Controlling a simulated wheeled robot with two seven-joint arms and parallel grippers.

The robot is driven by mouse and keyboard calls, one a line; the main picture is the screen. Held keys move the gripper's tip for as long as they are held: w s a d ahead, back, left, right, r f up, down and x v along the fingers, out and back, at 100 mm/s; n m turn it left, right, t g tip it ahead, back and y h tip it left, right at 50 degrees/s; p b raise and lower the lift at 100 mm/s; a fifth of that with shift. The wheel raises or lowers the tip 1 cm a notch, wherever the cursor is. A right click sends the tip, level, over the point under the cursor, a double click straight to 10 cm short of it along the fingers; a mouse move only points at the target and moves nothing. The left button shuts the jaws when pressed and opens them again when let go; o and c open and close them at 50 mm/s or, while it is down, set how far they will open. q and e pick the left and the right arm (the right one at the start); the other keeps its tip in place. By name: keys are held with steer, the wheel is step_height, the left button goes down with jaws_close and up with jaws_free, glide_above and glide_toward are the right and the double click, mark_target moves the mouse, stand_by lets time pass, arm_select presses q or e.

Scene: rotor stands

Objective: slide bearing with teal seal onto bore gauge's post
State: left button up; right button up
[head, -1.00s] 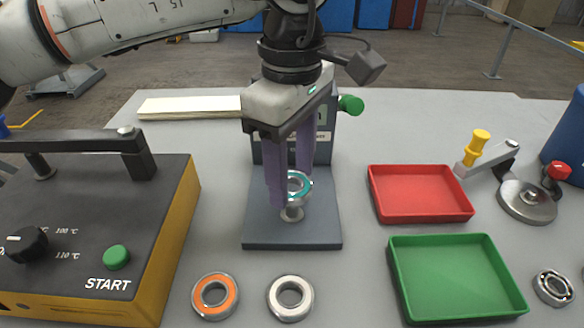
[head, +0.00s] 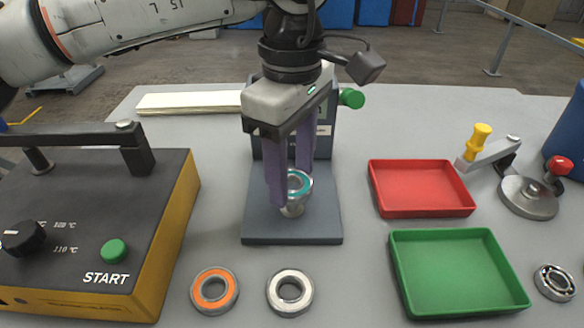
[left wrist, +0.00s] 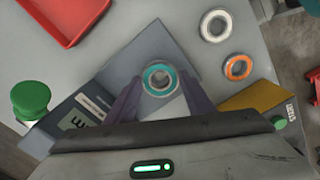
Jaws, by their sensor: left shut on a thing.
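The bearing with the teal seal (head: 299,186) is between the purple fingers of my left gripper (head: 290,190), which is shut on it. It is held over the bore gauge's base plate (head: 262,225), right at the post (head: 291,210), whose lower part shows below it. In the left wrist view the teal bearing (left wrist: 158,78) lies between the fingertips, and something metallic shows in its hole. I cannot tell how far the post is inside the bore. The gauge's body (head: 325,140) with a green knob (head: 351,98) stands behind the gripper. My right gripper is not in view.
An orange-sealed bearing (head: 214,290) and a white-sealed bearing (head: 290,293) lie in front of the gauge. A heater with a START button (head: 114,251) stands left. A red tray (head: 421,212) and a green tray (head: 460,312) are right. An open bearing (head: 555,282) lies far right.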

arm_select(q)
steer(key=shift+f, duration=0.15)
steer(key=shift+f+b, duration=0.4)
steer(key=shift+f, duration=0.15)
stand_by(0.4)
steer(key=shift+f+b, duration=0.9)
steer(key=shift+f, duration=0.25)
steer(key=o, duration=1.6)
steer(key=shift+c, duration=0.2)
